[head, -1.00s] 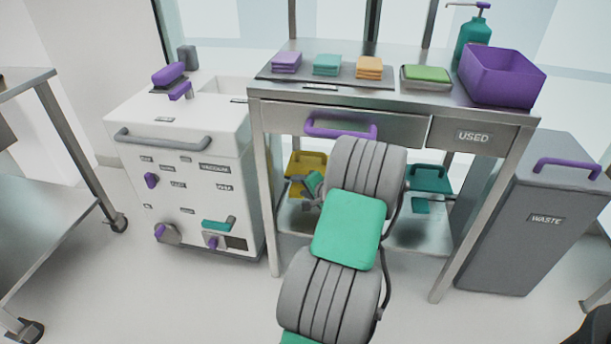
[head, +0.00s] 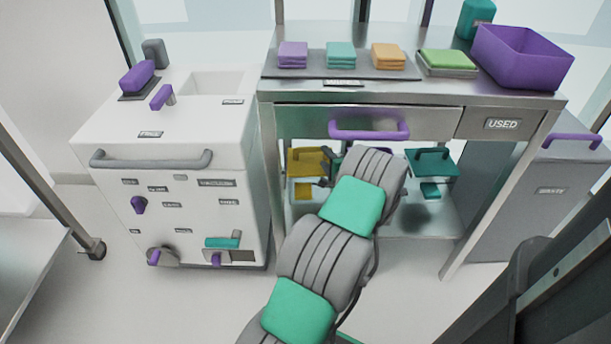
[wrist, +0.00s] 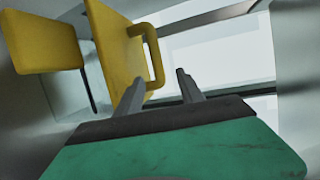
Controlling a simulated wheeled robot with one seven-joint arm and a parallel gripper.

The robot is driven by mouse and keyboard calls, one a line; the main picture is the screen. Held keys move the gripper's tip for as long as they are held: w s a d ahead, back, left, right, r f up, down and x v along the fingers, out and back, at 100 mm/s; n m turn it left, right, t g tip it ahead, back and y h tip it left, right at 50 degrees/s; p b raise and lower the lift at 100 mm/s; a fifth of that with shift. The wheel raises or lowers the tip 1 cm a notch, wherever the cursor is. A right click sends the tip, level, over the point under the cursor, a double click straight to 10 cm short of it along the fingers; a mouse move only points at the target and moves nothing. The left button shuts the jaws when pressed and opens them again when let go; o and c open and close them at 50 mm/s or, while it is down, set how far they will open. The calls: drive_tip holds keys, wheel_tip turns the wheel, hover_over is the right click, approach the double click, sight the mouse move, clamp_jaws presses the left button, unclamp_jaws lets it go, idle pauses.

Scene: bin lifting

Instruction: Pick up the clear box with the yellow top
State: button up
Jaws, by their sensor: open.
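The clear box with the yellow top stands on the lower shelf of the steel table; its yellow lid (head: 303,163) shows left of my arm in the head view. In the wrist view the yellow lid (wrist: 112,50) and its looped yellow handle (wrist: 153,55) are close, up and left of my fingers. A second yellow panel (wrist: 42,42) shows further left. My gripper (wrist: 160,77) is open and empty. Its left finger overlaps the lid's lower edge in the picture; whether it touches, I cannot tell. In the head view my arm mostly hides the gripper.
A teal-topped box (head: 432,162) stands right of my arm on the same shelf. Above hangs a drawer with a purple handle (head: 368,132). A white cabinet (head: 175,185) stands left, and a grey waste bin (head: 535,205) right. Table legs flank the shelf opening.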

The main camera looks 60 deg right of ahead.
sight(318, 150)
drive_tip(key=x, duration=0.1)
drive_tip(key=b+x, duration=0.1)
drive_tip(key=x, duration=0.2)
drive_tip(key=shift+w+f+b, duration=0.35)
drive_tip(key=shift+w+d, duration=0.3)
drive_tip(key=shift+r, duration=0.1)
drive_tip(key=shift+c, duration=0.4)
clamp_jaws()
drive_tip(key=shift+r, duration=0.1)
